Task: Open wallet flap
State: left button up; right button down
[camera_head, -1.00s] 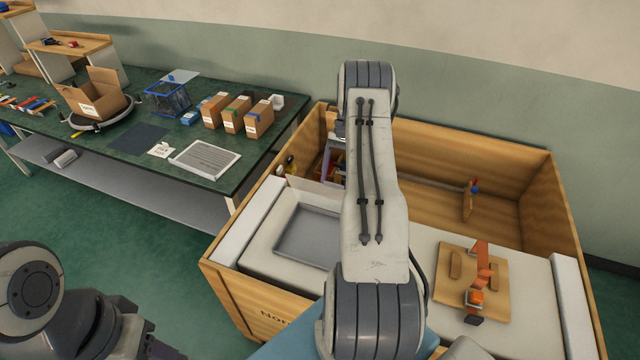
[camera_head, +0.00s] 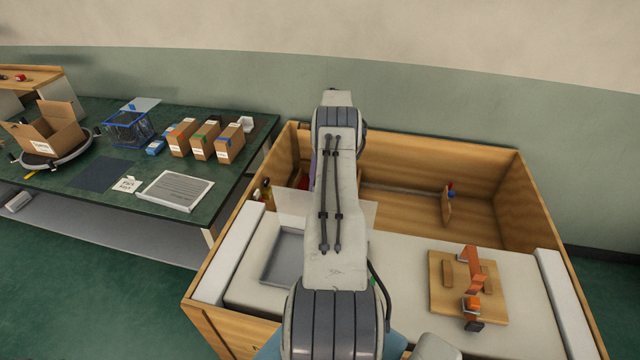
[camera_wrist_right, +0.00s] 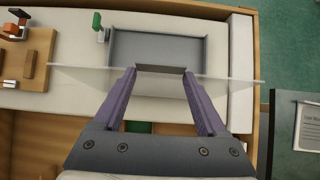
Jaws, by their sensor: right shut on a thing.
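No wallet or flap can be made out in either view. My right gripper (camera_wrist_right: 160,72) is shut on a thin clear sheet (camera_wrist_right: 225,79), seen nearly edge-on in the right wrist view. The sheet reaches out past both purple fingers. It also shows in the head view (camera_head: 358,213), pale and see-through, on both sides of my right arm, which hides its middle and most of the gripper. In the wrist view a grey shallow tray (camera_wrist_right: 160,48) lies beyond the fingertips, on the pale surface. My left gripper is not in view.
The pale surface lies inside a wooden crate (camera_head: 527,205) with high walls. A wooden board with an orange clamp (camera_head: 470,280) is on its right. A green bench (camera_head: 225,190) with several cartons, a blue wire basket (camera_head: 128,130) and an open box (camera_head: 48,135) stands left.

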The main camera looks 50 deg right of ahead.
jog(key=shift+f, duration=0.3)
grip_release()
jog(key=shift+d, duration=0.1)
jog(key=shift+r, duration=0.2)
jog(key=s+d+r+b, duration=0.3)
jog(key=s+r+b, duration=0.2)
jog(key=s+r, duration=0.5)
jog(key=shift+s+r, duration=0.4)
jog(key=shift+s, duration=0.3)
jog(key=shift+a, duration=0.1)
